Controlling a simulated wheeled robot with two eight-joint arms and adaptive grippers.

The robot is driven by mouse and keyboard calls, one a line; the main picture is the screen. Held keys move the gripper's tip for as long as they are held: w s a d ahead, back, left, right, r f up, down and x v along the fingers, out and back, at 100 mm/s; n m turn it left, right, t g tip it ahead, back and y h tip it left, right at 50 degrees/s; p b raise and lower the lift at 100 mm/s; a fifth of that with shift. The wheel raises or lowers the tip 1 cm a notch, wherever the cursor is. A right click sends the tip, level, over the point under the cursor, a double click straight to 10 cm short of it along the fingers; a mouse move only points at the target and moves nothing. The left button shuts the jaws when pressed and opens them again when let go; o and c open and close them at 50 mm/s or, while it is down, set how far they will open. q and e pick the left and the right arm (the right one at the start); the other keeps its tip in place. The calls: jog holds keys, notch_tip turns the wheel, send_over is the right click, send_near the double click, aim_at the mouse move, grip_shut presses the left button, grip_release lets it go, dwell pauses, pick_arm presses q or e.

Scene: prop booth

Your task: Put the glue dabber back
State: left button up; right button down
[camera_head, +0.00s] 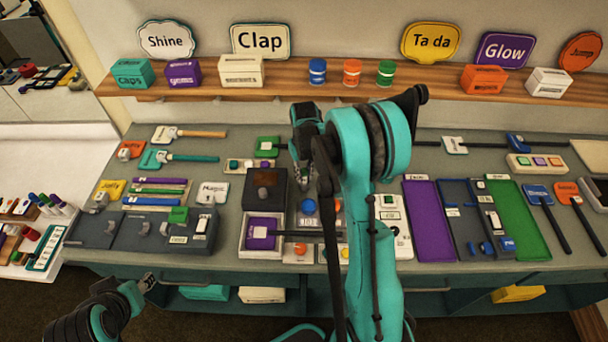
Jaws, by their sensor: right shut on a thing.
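My right arm rises through the middle of the camera_head view and bends over the bench. My left gripper (148,283) is low at the bench's front edge, too small to read.
A grey tray (100,231) and colored bars lie at left. Purple, dark and green panels (517,220) lie at right, beside long-handled paddles (540,195). A wooden shelf (430,92) with signs, boxes and jars runs along the back. Bare bench shows behind the tools.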

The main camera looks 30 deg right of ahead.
jog(key=shift+s+r, duration=0.1)
jog(key=c, duration=1.4)
grip_release()
jog(key=shift+o, duration=0.2)
